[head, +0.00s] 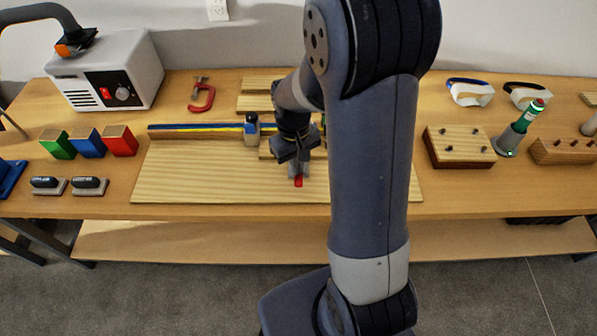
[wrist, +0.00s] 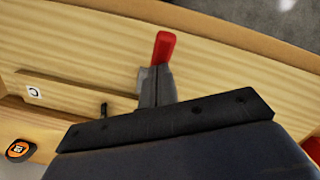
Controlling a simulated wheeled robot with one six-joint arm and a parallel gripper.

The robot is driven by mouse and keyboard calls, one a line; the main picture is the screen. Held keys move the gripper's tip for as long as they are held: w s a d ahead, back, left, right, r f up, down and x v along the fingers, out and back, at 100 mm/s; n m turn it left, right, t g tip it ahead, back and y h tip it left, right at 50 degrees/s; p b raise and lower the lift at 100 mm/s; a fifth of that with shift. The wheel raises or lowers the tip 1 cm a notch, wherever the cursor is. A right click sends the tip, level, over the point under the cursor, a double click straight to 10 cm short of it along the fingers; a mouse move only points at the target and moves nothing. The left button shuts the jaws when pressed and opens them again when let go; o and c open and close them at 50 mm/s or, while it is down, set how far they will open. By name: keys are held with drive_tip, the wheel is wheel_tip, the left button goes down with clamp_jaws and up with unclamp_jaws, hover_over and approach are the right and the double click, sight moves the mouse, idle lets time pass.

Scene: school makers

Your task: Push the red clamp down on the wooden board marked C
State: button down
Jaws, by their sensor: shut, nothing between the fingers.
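The red clamp handle (head: 299,182) shows just in front of my gripper (head: 298,170) in the head view, low over the large pale wooden board (head: 200,180). The handle also shows in the wrist view (wrist: 163,48), sticking out beyond my grey fingertips (wrist: 156,82). My gripper is shut with nothing between its fingers, right at the handle. I cannot tell whether they touch. The rest of the clamp is hidden by my gripper.
A long fence with blue and yellow stripes (head: 200,131) lies across the board's back. Coloured blocks (head: 88,142) stand left, and a wooden block with knobs (head: 458,146) right. The board's front left is clear.

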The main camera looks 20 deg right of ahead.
wheel_tip(320, 180, down, 2)
drive_tip(key=shift+f+b, duration=0.1)
drive_tip(key=shift+b, duration=0.35)
drive_tip(key=shift+r, duration=0.25)
drive_tip(key=shift+w+r+p, duration=0.15)
drive_tip(key=shift+w+p, duration=0.05)
drive_tip(key=shift+p, duration=0.15)
drive_tip(key=shift+w+a+r+p, duration=0.2)
drive_tip(key=shift+w, duration=0.45)
drive_tip(key=shift+w+a+r+p, duration=0.15)
drive_tip(key=shift+w+p, duration=0.05)
drive_tip(key=shift+w, duration=0.4)
wheel_tip(320, 180, up, 11)
drive_tip(key=w, duration=0.1)
drive_tip(key=shift+a+f, duration=0.1)
drive_tip(key=shift+f, duration=0.1)
